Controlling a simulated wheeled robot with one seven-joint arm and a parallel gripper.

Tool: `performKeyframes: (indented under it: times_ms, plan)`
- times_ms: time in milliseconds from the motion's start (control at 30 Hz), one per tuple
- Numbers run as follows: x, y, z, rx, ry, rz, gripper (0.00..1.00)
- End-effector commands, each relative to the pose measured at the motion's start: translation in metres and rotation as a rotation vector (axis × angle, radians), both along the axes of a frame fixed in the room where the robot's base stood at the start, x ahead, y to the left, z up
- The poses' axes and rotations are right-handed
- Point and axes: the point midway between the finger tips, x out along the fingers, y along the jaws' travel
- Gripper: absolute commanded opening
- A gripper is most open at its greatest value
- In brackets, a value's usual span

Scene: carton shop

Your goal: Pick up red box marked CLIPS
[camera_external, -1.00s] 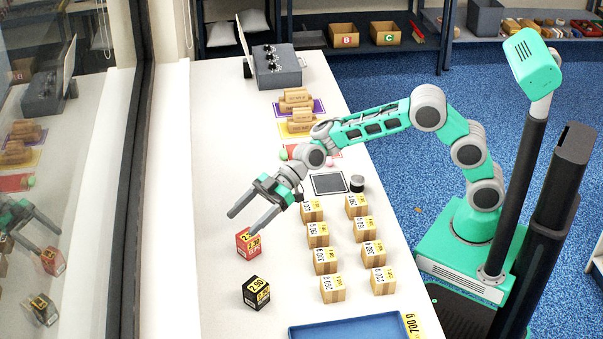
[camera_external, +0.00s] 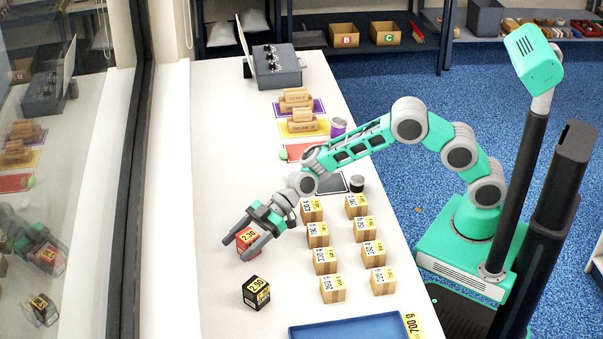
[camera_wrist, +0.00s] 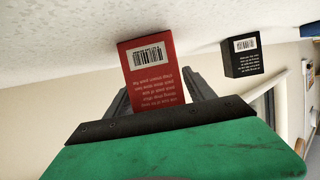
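A red box (camera_external: 247,252) with a yellow price label stands on the white table, partly covered by my gripper in the external view. In the wrist view the red box (camera_wrist: 156,75) shows a barcode and small print; the word CLIPS cannot be read. My gripper (camera_external: 243,243) is open, with its fingers low over the red box. In the wrist view the fingers (camera_wrist: 165,88) lie to either side of the box, partly behind it. I cannot tell whether they touch it.
A black box (camera_external: 256,292) stands close in front of the red one and also shows in the wrist view (camera_wrist: 241,57). Several brown cartons (camera_external: 318,235) stand in two rows to the right. A blue tray (camera_external: 350,331) lies at the front. The table left of the red box is clear.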

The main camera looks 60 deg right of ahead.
Motion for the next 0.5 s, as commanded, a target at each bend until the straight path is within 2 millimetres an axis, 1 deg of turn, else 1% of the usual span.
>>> performKeyframes:
  times_ms: [33,67,500]
  plan:
    - [0.0,-0.0001,0.0,0.0,0.0,0.0,0.58]
    - [-0.0001,-0.0001,0.0,0.0,0.0,0.0,0.55]
    - [-0.0001,-0.0001,0.0002,0.0,0.0,0.0,0.19]
